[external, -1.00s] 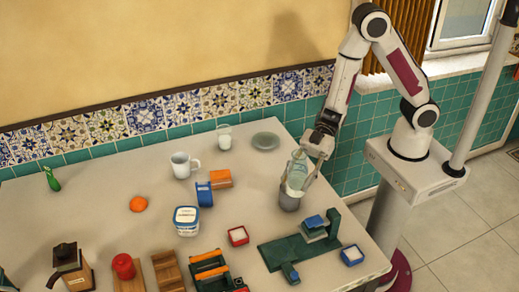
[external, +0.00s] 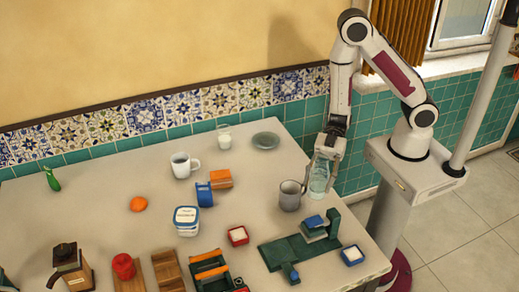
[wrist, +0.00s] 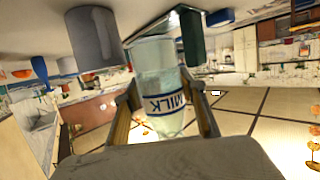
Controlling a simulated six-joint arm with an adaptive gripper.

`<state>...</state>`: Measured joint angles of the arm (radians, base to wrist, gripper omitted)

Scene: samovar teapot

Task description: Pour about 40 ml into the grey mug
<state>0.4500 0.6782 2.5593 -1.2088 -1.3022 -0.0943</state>
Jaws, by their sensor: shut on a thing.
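The grey mug (external: 290,197) stands upright on the table near its right side. It also shows in the wrist view (wrist: 95,42). My gripper (external: 323,165) is shut on a clear milk bottle (external: 319,182), just right of the mug and apart from it. In the wrist view the bottle (wrist: 160,80), marked MILK, sits between both fingers. The bottle looks roughly upright in the external view, at or close to the table top; I cannot tell if it touches. The inside of the mug is mostly hidden.
A green stand (external: 300,252) is in front of the mug, with a small blue container (external: 352,255) beside it. A red container (external: 238,236) is at front left.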

